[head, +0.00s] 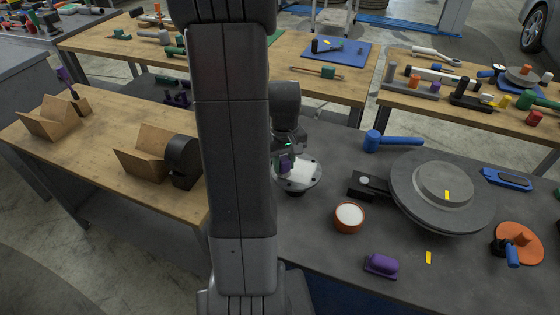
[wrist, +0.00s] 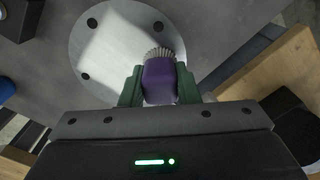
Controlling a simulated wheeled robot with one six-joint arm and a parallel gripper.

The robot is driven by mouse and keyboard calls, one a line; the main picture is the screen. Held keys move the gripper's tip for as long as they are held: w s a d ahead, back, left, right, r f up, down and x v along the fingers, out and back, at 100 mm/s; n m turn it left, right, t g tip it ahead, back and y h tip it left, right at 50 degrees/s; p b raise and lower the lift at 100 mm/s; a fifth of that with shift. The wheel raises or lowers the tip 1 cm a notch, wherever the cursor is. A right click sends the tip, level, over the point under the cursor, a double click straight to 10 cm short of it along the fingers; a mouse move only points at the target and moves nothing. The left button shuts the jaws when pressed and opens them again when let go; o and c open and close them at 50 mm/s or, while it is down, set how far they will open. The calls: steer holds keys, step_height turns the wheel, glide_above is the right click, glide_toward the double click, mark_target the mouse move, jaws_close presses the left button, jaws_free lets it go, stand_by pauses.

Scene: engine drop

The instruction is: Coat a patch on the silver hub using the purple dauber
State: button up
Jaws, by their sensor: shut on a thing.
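My gripper (wrist: 160,88) has its green fingers shut on the purple dauber (wrist: 159,82), whose pale bristles point away from my wrist. In the head view my gripper (head: 285,160) is just above the left part of the hub, with a bit of purple between the fingers. The silver hub (head: 311,178) is a round flat disc with dark bolt holes, and it fills the upper middle of the wrist view (wrist: 92,55). A paler whitish area shows on its face. The bristles overlap the hub's face near its edge; I cannot tell whether they touch it.
An orange bowl with white contents (head: 349,217), a black block (head: 368,186), a large grey disc (head: 415,205), a blue mallet (head: 390,141) and a purple block-like tool (head: 382,265) stand on the dark table. A wooden table (head: 110,125) is at left. My arm column hides the middle.

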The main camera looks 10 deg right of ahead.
steer(key=shift+s+d, duration=0.4)
steer(key=shift+d, duration=0.25)
steer(key=shift+f, duration=0.15)
stand_by(0.4)
steer(key=shift+a, duration=0.15)
steer(key=shift+w+a, duration=0.45)
steer(key=shift+a, duration=0.1)
steer(key=shift+w+a, duration=0.5)
steer(key=shift+a, duration=0.2)
